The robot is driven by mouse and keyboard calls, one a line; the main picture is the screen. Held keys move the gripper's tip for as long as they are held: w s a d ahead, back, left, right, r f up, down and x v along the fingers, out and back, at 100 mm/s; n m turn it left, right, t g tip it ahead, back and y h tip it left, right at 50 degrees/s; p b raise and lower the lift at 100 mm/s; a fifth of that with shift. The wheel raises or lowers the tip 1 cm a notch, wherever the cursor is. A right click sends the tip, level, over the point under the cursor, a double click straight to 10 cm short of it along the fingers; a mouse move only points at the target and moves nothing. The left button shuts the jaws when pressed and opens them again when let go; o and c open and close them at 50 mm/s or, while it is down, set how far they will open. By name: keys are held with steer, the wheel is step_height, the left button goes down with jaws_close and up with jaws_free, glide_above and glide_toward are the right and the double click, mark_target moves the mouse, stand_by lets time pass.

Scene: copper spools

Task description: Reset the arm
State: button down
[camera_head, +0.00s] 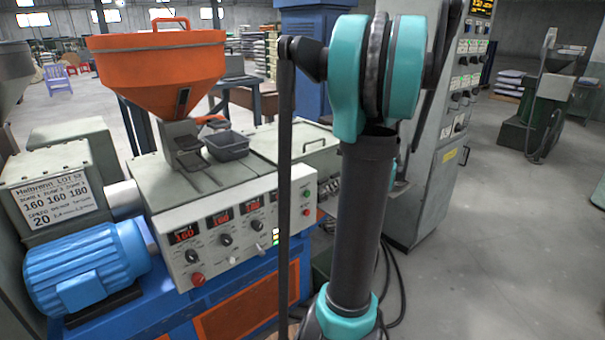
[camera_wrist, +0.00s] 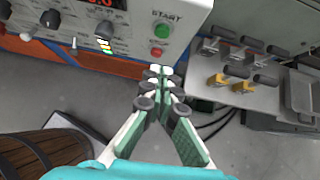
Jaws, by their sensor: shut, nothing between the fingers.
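In the wrist view my gripper (camera_wrist: 161,72) has its white and green fingers brought together at the tips. Nothing shows between them. The fingertips point toward the lower edge of the machine's control panel (camera_wrist: 130,15), just below the green start button (camera_wrist: 164,31) and the red button (camera_wrist: 156,52). I cannot tell whether they touch it. In the head view my teal and black arm stands upright right of centre and hides part of the machine's right side. I cannot make out my gripper there.
An orange hopper (camera_head: 157,60) and a grey bin (camera_head: 226,145) sit on the machine. A blue motor (camera_head: 88,268) is at left. The wrist view shows a wooden barrel (camera_wrist: 40,152) at lower left and a tool shelf (camera_wrist: 230,92) at right. Open floor (camera_head: 520,250) lies at right.

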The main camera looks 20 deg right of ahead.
steer(key=s+a+f+n+g, duration=0.1)
steer(key=s+a+f+n, duration=0.1)
steer(key=s+a+n, duration=0.35)
steer(key=s+a+f+n+g, duration=0.2)
steer(key=s+a+f+n, duration=0.1)
steer(key=a+n, duration=0.6)
steer(key=s+a+f+n+h, duration=0.1)
steer(key=s+a+f+n, duration=0.1)
steer(key=s+n, duration=0.4)
steer(key=s+a+f+n+g+h, duration=0.1)
steer(key=s+a+f+n+h, duration=0.1)
steer(key=s+n, duration=0.4)
steer(key=shift+s+a+f+n, duration=0.35)
steer(key=shift+a+f+n, duration=0.7)
steer(key=shift+n, duration=1.5)
steer(key=shift+a+r, duration=0.2)
